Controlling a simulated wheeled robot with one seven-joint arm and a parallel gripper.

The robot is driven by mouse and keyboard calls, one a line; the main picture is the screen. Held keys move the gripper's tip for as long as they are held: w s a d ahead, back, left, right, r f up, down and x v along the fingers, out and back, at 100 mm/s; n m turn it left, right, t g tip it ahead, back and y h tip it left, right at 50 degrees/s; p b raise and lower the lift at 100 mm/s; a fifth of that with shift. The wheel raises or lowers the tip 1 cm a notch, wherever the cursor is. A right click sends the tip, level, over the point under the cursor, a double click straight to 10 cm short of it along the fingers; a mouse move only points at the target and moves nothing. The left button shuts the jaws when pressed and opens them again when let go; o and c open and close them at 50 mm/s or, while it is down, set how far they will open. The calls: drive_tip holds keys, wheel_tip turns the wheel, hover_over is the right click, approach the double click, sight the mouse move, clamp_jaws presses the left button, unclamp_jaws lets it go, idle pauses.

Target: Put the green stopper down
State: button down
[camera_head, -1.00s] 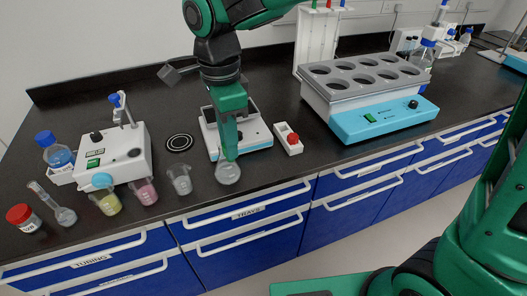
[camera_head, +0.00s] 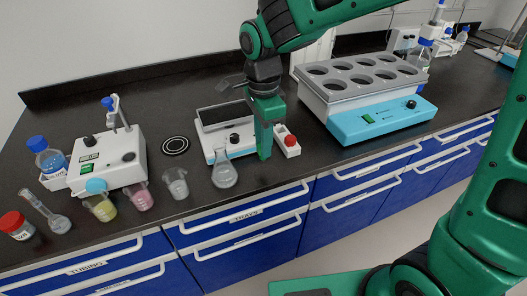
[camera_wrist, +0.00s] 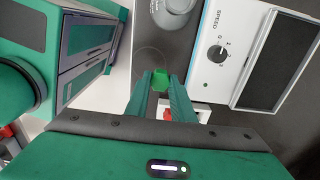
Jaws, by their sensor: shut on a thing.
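My gripper (camera_wrist: 160,86) is shut on the green stopper (camera_wrist: 161,79), which shows as a small green piece between the fingertips in the wrist view. In the head view my gripper (camera_head: 264,153) points down near the counter's front edge, right of a clear conical flask (camera_head: 224,175); the stopper cannot be made out there. The flask also shows at the top of the wrist view (camera_wrist: 176,8). A small white tray (camera_head: 292,151) with a red stopper-like piece (camera_head: 291,141) lies just right of and behind the gripper. The fingers partly hide this tray in the wrist view.
A white stirrer with a dark plate (camera_head: 227,117) stands behind the flask and gripper. A blue and grey heating block (camera_head: 383,126) stands to the right. Several small beakers, such as a clear one (camera_head: 176,184), stand left of the flask along the front edge.

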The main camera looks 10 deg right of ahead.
drive_tip(key=shift+f, duration=1.95)
drive_tip(key=c, duration=1.5)
unclamp_jaws()
drive_tip(key=shift+c, duration=0.2)
wheel_tip(320, 180, up, 12)
drive_tip(key=shift+r, duration=0.1)
